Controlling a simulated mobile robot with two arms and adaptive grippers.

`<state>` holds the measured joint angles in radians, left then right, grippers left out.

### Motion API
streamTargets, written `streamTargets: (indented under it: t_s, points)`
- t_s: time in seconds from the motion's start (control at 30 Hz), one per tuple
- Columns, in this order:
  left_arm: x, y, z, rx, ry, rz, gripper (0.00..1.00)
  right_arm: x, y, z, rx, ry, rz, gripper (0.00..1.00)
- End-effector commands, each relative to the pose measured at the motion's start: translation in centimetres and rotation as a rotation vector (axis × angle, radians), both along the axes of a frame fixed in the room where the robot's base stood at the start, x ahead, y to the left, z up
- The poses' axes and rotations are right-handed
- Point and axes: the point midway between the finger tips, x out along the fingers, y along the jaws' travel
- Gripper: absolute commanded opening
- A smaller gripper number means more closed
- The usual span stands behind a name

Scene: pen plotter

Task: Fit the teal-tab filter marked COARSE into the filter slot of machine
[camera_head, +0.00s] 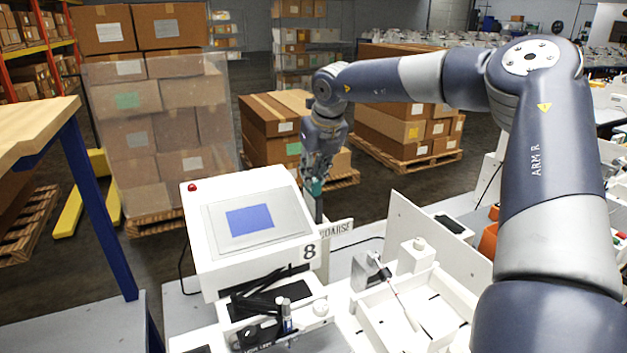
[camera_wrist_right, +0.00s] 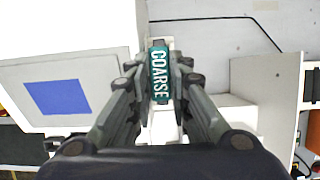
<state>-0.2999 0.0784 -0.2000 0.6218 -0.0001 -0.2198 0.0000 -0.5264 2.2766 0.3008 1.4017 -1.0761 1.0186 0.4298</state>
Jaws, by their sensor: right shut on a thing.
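My right gripper (camera_head: 316,178) is shut on the teal-tab filter (camera_head: 317,187), gripping it by its tab. In the right wrist view the teal tab (camera_wrist_right: 160,75) reads COARSE and sits between the fingertips of the right gripper (camera_wrist_right: 161,88). The filter's dark body (camera_head: 319,209) hangs upright below the fingers, by the right side of the white machine (camera_head: 203,215), which has a blue screen and an 8 plate (camera_head: 309,252). A small COARSE sign (camera_head: 337,229) is just below. I cannot tell whether the filter's lower end is in a slot. My left gripper is not in view.
A white tray (camera_head: 440,342) and a small white block with a knob (camera_head: 418,250) stand right of the machine. An upright white panel (camera_head: 440,238) is behind them. Black parts (camera_head: 262,300) lie in front of the machine. Stacked boxes stand on pallets behind.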

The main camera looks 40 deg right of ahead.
Motion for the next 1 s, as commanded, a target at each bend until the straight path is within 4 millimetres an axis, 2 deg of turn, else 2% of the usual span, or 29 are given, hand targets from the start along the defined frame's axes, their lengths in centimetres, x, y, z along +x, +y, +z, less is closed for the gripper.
streamTargets:
  t_s: [0.1,0.2,0.6,0.63,0.7,1.0]
  points:
    - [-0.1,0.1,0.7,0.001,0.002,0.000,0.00,-0.1,0.0,-1.8,0.001,0.005,0.000,0.00]
    - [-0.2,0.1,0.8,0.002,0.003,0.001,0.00,-0.1,0.0,-2.7,0.001,0.003,0.000,0.00]
    - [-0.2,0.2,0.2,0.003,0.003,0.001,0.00,0.0,0.0,-3.2,0.001,0.001,-0.001,0.00]
    - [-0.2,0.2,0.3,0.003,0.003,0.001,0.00,0.0,0.0,-3.1,0.000,0.001,0.000,0.22]
    - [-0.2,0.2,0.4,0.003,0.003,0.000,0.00,0.0,0.0,-3.1,0.001,0.001,-0.001,0.38]
    - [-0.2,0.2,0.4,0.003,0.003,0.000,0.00,0.0,0.0,-3.1,0.001,0.002,-0.001,0.38]
